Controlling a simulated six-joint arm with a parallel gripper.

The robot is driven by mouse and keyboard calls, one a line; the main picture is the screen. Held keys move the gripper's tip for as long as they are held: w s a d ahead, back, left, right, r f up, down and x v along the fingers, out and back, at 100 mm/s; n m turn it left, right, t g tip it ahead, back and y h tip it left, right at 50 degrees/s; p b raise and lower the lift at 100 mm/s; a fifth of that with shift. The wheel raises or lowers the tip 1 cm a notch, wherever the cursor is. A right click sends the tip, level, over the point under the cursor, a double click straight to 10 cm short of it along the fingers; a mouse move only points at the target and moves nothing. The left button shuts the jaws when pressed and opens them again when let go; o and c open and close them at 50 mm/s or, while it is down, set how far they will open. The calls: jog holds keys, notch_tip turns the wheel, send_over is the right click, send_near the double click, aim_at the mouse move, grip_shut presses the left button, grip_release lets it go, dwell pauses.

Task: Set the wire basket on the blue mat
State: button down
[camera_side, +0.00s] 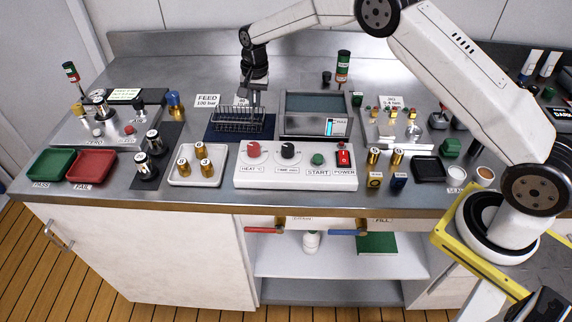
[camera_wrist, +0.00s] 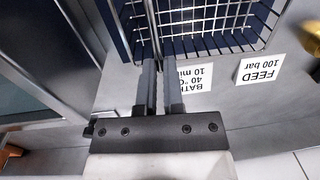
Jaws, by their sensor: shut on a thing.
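The wire basket (camera_side: 238,122) is a silver mesh box with an upright handle. It is over the blue mat (camera_side: 226,135), and the mat's dark blue shows around and below it in the side view. My gripper (camera_side: 252,92) is above the basket's back side, pointing down. In the wrist view, the fingers (camera_wrist: 160,75) are close together around the basket's upright handle wires. The wire basket (camera_wrist: 205,22) fills the top of that view, with the blue mat (camera_wrist: 115,22) beneath it. Whether the basket's bottom touches the mat cannot be told.
A grey device with a dark window (camera_side: 318,103) stands just right of the mat. A white control box (camera_side: 296,172) with knobs is in front. A tray with brass cylinders (camera_side: 197,178) is front left. A FEED card (camera_side: 207,100) stands behind left.

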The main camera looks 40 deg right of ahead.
jog(key=c, duration=1.2)
grip_release()
jog(key=shift+f, duration=0.1)
jog(key=o, duration=0.5)
jog(key=shift+c, duration=0.2)
notch_tip(320, 180, up, 12)
jog(key=shift+s+d, duration=0.3)
jog(key=s+f+n, duration=0.2)
jog(key=s+n, duration=0.1)
jog(key=s, duration=0.7)
jog(key=s+d+f+n+t, duration=0.1)
jog(key=s+f+n, duration=0.1)
jog(key=s, duration=0.9)
jog(key=s+d+f+n+t, duration=0.1)
jog(key=s+n, duration=0.3)
jog(key=s, duration=0.7)
jog(key=shift+d+f+h, duration=0.2)
jog(key=shift+f+h, duration=0.1)
jog(key=shift+f, duration=0.25)
